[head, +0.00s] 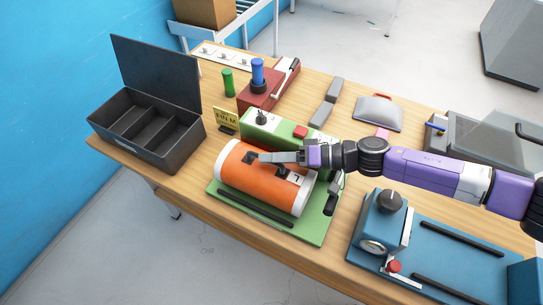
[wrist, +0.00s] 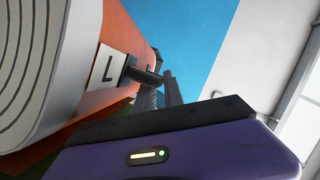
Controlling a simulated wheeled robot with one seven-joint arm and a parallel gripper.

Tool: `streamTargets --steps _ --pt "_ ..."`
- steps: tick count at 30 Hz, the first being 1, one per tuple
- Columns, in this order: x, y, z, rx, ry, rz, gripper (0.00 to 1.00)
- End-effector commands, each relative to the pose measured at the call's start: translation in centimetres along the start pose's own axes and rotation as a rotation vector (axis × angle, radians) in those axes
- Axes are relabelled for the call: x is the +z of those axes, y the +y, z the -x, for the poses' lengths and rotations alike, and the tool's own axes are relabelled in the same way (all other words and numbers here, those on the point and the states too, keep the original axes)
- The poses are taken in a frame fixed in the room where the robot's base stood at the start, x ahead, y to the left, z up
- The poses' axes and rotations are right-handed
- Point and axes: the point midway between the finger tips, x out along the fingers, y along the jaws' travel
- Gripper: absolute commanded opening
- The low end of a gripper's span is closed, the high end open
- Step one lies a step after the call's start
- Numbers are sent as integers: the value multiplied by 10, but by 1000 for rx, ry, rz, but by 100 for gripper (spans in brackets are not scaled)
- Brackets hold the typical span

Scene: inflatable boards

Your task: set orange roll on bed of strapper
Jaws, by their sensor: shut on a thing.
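The orange roll (head: 247,180) has white ends, black handle patches and a label with an L. It lies lengthwise over the green bed (head: 316,229) of the strapper, whose green housing (head: 262,130) stands behind it. A black rail of the bed shows in front of the roll; whether the roll's underside touches the bed is hidden. My gripper (head: 262,158) reaches in from the right over the top of the roll, shut on it. In the wrist view the roll (wrist: 112,25) fills the left, with a black handle by the fingers (wrist: 165,88); the exact grip is partly hidden.
A black compartment box (head: 150,133) with a raised lid stands at left. A yellow sign (head: 226,118), a red machine (head: 262,92) and grey blocks (head: 322,115) lie behind. A blue machine (head: 440,260) stands at front right. The table's front edge is close to the bed.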

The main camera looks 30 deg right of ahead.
Motion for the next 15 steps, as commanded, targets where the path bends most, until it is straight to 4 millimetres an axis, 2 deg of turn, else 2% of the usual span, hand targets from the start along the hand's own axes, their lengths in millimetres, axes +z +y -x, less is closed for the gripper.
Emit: streamTargets --steps 15 --pt "2 5 -1 -1 1 2 0"
